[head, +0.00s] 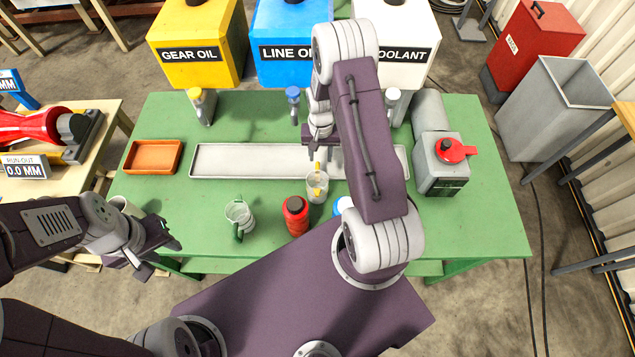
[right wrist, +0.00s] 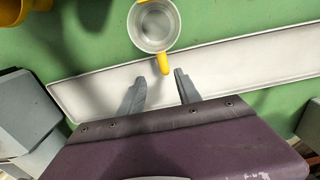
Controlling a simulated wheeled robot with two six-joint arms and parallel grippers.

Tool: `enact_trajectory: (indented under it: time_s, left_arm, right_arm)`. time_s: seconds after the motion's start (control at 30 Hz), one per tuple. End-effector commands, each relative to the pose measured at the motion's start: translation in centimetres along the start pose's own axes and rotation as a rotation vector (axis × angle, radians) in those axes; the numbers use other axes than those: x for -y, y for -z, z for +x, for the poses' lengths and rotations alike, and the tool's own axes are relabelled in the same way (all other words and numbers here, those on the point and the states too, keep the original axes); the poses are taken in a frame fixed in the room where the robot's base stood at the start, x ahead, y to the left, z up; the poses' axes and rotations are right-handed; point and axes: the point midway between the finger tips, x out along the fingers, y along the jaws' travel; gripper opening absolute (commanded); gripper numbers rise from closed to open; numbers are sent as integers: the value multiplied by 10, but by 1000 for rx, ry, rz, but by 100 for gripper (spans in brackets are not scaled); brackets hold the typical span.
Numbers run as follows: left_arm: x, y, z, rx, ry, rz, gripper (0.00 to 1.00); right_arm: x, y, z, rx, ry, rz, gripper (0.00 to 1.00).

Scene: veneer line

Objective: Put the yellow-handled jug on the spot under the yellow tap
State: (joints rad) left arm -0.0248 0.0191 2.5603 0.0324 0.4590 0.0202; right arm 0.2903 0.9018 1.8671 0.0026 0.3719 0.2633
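The clear yellow-handled jug (head: 317,188) stands upright on the green table, at the near edge of the long pale tray. In the right wrist view the jug (right wrist: 153,27) has its yellow handle pointing at my right gripper (right wrist: 160,78). That gripper is open, with the handle's end between or just short of its fingertips. In the head view my right arm partly hides this gripper (head: 320,160). The yellow tap (head: 197,96) hangs from the yellow gear oil tank, above the left part of the pale tray (head: 240,160). My left gripper (head: 162,258) is open and empty at the table's near left.
A green-handled jug (head: 239,214) and a red bottle (head: 296,214) stand left of the yellow-handled jug. An orange tray (head: 153,156) lies at left. A grey machine with a red lever (head: 440,160) stands at right. Blue (head: 293,96) and white taps (head: 392,96) hang behind.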

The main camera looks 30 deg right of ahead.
Motion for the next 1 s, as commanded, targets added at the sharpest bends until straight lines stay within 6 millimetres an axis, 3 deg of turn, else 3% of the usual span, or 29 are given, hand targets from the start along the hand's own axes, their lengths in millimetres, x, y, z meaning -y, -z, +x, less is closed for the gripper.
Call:
enact_trajectory:
  time_s: [0.13,0.37,0.5,0.63,0.9,1.0]
  left_arm:
    - [0,1,-10,-1,0,0,36]
    - [0,2,-16,-1,0,0,36]
    - [-1,4,-32,-1,0,0,36]
    - [-1,4,-34,-1,0,0,36]
    - [-1,4,-33,-1,0,0,36]
    - [-1,4,-33,-1,0,0,36]
  right_arm:
    - [0,-2,19,4,-2,-4,40]
    - [2,-3,30,3,-2,-7,40]
    - [8,-8,50,6,-3,-9,40]
    - [8,-8,71,3,-2,-7,40]
    - [8,-7,78,0,-1,-8,40]
    - [8,-7,78,0,-1,-8,15]
